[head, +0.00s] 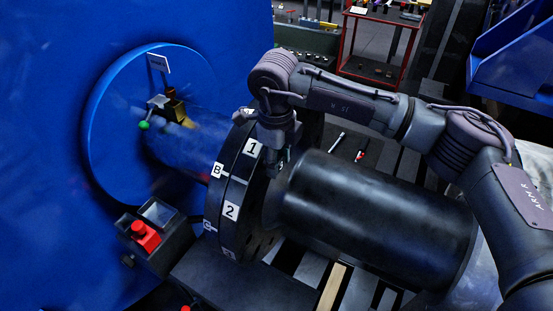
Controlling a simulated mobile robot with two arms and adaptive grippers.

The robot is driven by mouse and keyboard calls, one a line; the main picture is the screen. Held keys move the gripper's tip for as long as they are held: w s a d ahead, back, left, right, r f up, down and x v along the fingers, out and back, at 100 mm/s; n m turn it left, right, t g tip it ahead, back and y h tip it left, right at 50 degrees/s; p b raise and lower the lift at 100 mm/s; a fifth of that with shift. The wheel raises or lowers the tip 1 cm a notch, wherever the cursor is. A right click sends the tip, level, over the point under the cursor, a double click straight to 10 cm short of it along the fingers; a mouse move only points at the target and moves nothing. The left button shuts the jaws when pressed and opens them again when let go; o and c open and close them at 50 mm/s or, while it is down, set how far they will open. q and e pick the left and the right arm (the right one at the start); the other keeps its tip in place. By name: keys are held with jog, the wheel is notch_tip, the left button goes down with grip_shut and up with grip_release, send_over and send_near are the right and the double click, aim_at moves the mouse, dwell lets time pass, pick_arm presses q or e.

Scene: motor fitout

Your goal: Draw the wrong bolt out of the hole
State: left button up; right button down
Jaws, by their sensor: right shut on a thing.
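The black flange (258,222) stands upright between the blue machine and a thick black cylinder (370,215). White tags 1, 2 and 3 mark its rim, with B and C on the ring beside it. My right gripper (279,166) points down at the cylinder side of the flange, near its upper part. It is shut on the bolt, which is mostly hidden by the fingers and the flange's shadow. I cannot tell how far the bolt sits in its hole. My left gripper is not in view.
A blue machine wall with a round hub (115,130) fills the left. A red-framed cart (378,45) and a blue bin (515,60) are behind. Two hand tools lie beyond the cylinder.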

jog(key=s+d+b, duration=0.4)
jog(key=s+d, duration=0.3)
jog(key=d, duration=0.4)
jog(key=shift+s+d, duration=0.15)
jog(key=shift+s, duration=0.05)
dwell(2.5)
